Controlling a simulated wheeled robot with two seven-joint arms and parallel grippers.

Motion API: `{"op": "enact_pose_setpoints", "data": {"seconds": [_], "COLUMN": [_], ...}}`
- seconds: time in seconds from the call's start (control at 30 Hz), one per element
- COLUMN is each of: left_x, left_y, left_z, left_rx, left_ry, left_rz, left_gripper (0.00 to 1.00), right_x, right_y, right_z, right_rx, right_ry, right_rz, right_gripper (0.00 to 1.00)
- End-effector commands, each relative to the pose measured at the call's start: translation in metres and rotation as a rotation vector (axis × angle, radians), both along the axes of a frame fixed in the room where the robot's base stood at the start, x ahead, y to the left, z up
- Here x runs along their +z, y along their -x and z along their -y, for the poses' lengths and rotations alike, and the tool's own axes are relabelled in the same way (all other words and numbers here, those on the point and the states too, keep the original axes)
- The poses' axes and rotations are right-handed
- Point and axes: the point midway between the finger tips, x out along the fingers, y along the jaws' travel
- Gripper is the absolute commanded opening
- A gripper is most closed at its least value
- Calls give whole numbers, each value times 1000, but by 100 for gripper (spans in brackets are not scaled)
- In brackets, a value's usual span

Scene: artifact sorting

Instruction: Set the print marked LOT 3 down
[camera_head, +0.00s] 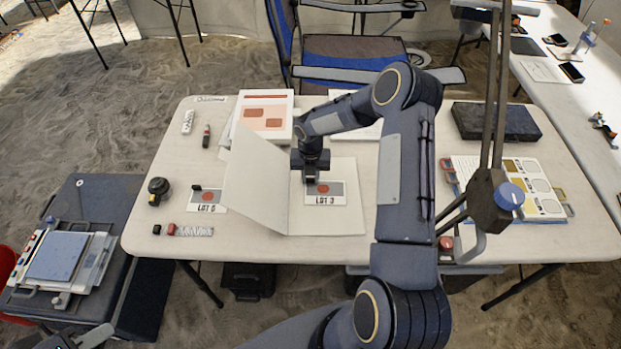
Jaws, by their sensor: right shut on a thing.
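The print marked LOT 3 (325,199) is a small white card with a grey picture and a red dot. It lies over the right-hand page of an open white folder (335,232); I cannot tell whether it touches the page. My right gripper (311,176) points down at the print's upper left edge and is shut on it, its fingertips partly hidden. The folder's left cover (257,180) stands raised at a slant. Part of my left gripper (78,340) shows at the bottom left edge, too cut off to tell its jaws.
A second print marked LOT 5 (206,207) lies left of the folder, partly covered by its cover. A round dark item (158,187) and a scale bar (194,231) lie nearby. A dark case (495,122) and a colour chart (535,180) occupy the table's right side.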

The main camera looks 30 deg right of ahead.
Motion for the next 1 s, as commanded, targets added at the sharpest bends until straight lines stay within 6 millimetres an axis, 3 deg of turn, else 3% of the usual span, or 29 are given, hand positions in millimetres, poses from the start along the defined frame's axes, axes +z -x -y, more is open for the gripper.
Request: {"op": "enact_pose_setpoints", "data": {"seconds": [0.23,0.27,0.4,0.8,1.0], "left_x": [-4,-2,-2,0,-5], "left_y": [0,0,0,0,0], "left_z": [0,0,0,0,0], "left_rx": [0,0,0,0,0], "left_ry": [0,0,0,0,0], "left_rz": [1,0,0,1,0], "left_gripper": [30,30,30,30,30], "right_x": [-4,-2,-2,7,44], "right_y": [0,0,0,-1,-1], "right_z": [0,0,0,0,1], "right_rx": [0,0,0,-1,-1], "right_ry": [0,0,0,1,1], "right_rz": [0,0,0,3,6], "right_gripper": [3,28,46,46,46]}}
